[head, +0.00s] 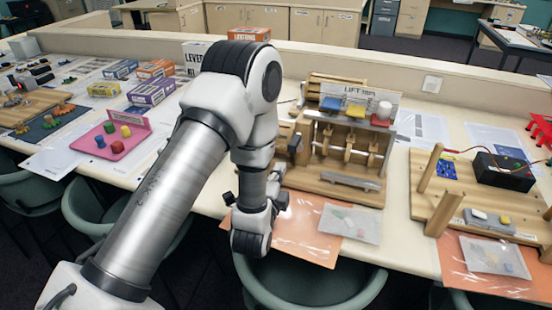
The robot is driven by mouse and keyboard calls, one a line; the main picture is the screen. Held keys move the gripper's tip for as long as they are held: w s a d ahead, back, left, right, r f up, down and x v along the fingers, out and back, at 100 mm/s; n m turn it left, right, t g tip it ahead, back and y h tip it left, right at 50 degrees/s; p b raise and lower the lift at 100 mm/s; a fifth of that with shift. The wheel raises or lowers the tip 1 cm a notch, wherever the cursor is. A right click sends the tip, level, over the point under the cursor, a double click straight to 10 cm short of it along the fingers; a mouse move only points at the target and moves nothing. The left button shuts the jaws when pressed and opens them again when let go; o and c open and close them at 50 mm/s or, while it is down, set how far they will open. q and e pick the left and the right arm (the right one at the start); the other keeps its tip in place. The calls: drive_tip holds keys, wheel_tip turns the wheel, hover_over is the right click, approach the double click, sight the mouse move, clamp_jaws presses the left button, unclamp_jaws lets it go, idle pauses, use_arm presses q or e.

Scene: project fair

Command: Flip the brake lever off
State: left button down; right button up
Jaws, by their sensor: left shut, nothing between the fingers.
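A wooden lift model (345,150) stands on the long table, with a sign behind it and yellow, blue and white pieces on top. I cannot make out a brake lever on it; my left arm covers part of its left side. My left gripper (256,204) is low in front of the model's left front corner, over the table's front edge. It is shut and holds nothing. Its fingertips are mostly hidden by my wrist. My right gripper is out of view.
An orange sheet (290,241) and a clear bag (350,223) lie in front of the model. Another wooden board (478,185) with a black box stands to the right. A pink tray (113,158) and small boxes are left. A green chair (310,280) is tucked below.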

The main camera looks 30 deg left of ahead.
sight(289, 141)
use_arm(q)
drive_tip(key=p+x, duration=0.1)
drive_tip(key=x, duration=0.2)
drive_tip(key=p+x, duration=0.1)
drive_tip(key=x, duration=0.2)
drive_tip(key=p+x, duration=0.1)
drive_tip(key=x, duration=0.2)
drive_tip(key=shift+w+a+r, duration=0.2)
drive_tip(key=shift+w+a, duration=0.1)
drive_tip(key=shift+a, duration=0.1)
drive_tip(key=s+a, duration=0.1)
drive_tip(key=s+a+p, duration=0.1)
drive_tip(key=shift+s+a+f+p, duration=0.15)
drive_tip(key=shift+a+f+p, duration=0.15)
drive_tip(key=shift+a+f, duration=0.05)
drive_tip(key=shift+s+a, duration=0.1)
drive_tip(key=shift+s, duration=0.05)
